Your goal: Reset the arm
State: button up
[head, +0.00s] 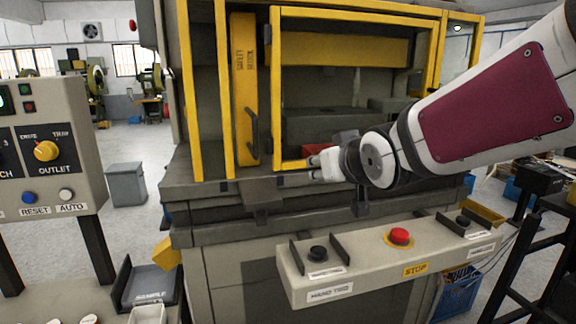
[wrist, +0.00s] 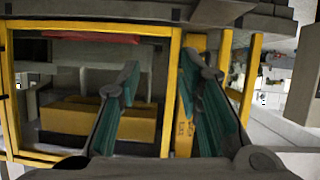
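My arm reaches in from the right in the head view. My gripper (head: 316,166) points left, in front of the yellow-framed press opening, above the press's front ledge. In the wrist view my gripper (wrist: 160,72) shows two grey fingers with teal pads, set well apart with nothing held between them. A yellow post (wrist: 168,95) of the press frame shows beyond the gap. The press's yellow door frame (head: 276,85) and its dark handle (head: 252,135) are just left of and behind the gripper. I cannot tell whether the fingers touch the frame.
A control bar (head: 375,262) with a red stop button (head: 399,236) juts out below my gripper. A control panel (head: 45,145) stands at the left, with a sample tray (head: 150,285) below it. A grey bin (head: 126,184) stands on open floor behind.

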jog(key=s+d+f+m+g+h, duration=0.1)
jog(key=s+d+f+g, duration=0.2)
jog(key=s, duration=0.7)
jog(key=s+d+f+m+g+h, duration=0.1)
jog(key=s+d+f+g, duration=0.2)
jog(key=s, duration=0.8)
jog(key=s+d+f+m+g+h, duration=0.1)
jog(key=s+d+f+g, duration=0.1)
jog(key=s+d, duration=0.4)
jog(key=s+f, duration=0.1)
jog(key=s, duration=0.3)
jog(key=shift+s+f+m+g, duration=0.3)
jog(key=shift+f+g, duration=0.05)
jog(key=shift+g, duration=0.05)
